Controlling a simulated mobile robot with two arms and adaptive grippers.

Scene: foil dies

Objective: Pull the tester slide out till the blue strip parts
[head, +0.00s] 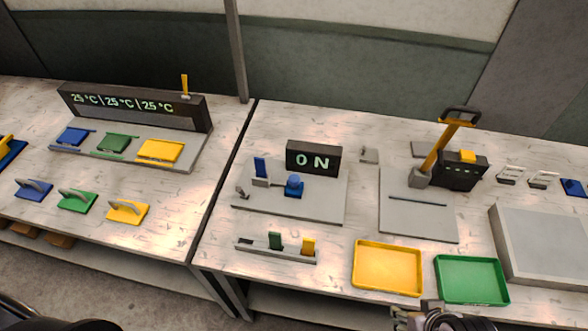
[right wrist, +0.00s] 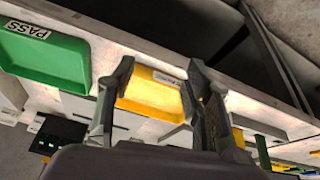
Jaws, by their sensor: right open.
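The tester is a grey plate (head: 320,208) with a dark display reading "ON" (head: 314,159) at its back. A blue strip (head: 260,167) stands upright on its left part. A grey bar beside the strip leads right to a blue block with a round blue knob (head: 293,182); I cannot tell which part is the slide. The strip looks whole. My right gripper (head: 428,314) is at the bottom edge of the head view, well apart from the tester. In the right wrist view it is open and empty (right wrist: 160,75), fingers before the yellow tray. My left gripper is not in view.
A rack (head: 258,250) with green and yellow strips stands before the tester. The yellow tray (head: 388,268) and green tray (head: 471,279) lie right of it. A lever press (head: 440,155) stands behind the trays. A grey box (head: 545,240) is at right. Another bench (head: 190,210) is left.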

